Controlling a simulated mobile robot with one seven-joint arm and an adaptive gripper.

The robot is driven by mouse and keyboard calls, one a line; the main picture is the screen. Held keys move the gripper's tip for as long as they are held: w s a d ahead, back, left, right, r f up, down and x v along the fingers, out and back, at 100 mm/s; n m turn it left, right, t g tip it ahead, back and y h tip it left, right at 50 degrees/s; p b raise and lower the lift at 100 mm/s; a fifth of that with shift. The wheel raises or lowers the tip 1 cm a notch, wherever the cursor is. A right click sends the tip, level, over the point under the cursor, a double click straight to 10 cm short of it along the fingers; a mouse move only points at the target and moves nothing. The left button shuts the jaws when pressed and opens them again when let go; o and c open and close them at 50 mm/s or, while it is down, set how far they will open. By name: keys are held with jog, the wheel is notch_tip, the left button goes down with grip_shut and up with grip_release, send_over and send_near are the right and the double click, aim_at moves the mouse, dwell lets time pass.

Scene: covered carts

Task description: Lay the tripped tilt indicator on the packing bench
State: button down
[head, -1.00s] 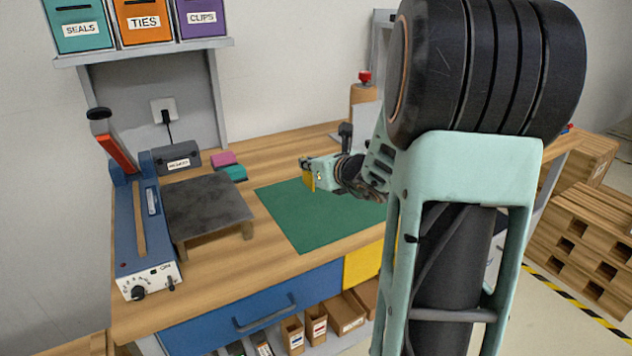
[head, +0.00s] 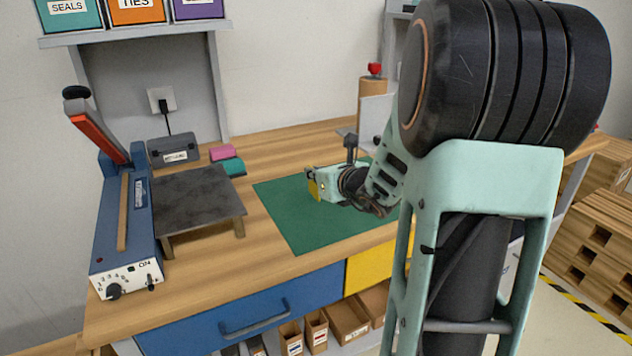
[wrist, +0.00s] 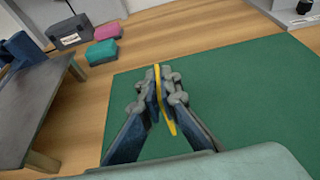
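The tilt indicator, a thin yellow plate (head: 313,185), is held on edge in my gripper (head: 311,184). In the wrist view the plate (wrist: 167,105) stands edge-on between the two fingertips (wrist: 158,90), which are closed on it. Its face and any tripped mark cannot be made out. The packing bench (head: 262,277) has a wooden top with a green mat (head: 300,225). My gripper is over the mat's left part, apparently a little above it; the exact gap cannot be told.
Left of the mat are a dark-topped stand (head: 200,195), a blue sealer (head: 125,215) with a raised red-edged arm, a grey box (head: 173,152), and pink (head: 222,152) and teal (head: 232,167) blocks. The mat is otherwise clear. A red-topped post (head: 373,90) stands behind.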

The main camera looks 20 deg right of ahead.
jog(key=shift+f, duration=0.5)
jog(key=shift+f+b, duration=0.4)
jog(key=shift+b, duration=0.15)
jog(key=c, duration=2.2)
grip_release()
jog(key=shift+r, duration=0.1)
jog(key=shift+o, duration=0.2)
jog(key=shift+s+r+p, duration=0.2)
jog(key=shift+r+p, duration=0.35)
jog(key=shift+p, duration=0.15)
jog(key=p+v, duration=0.2)
jog(key=v, duration=0.9)
jog(key=shift+s, duration=0.35)
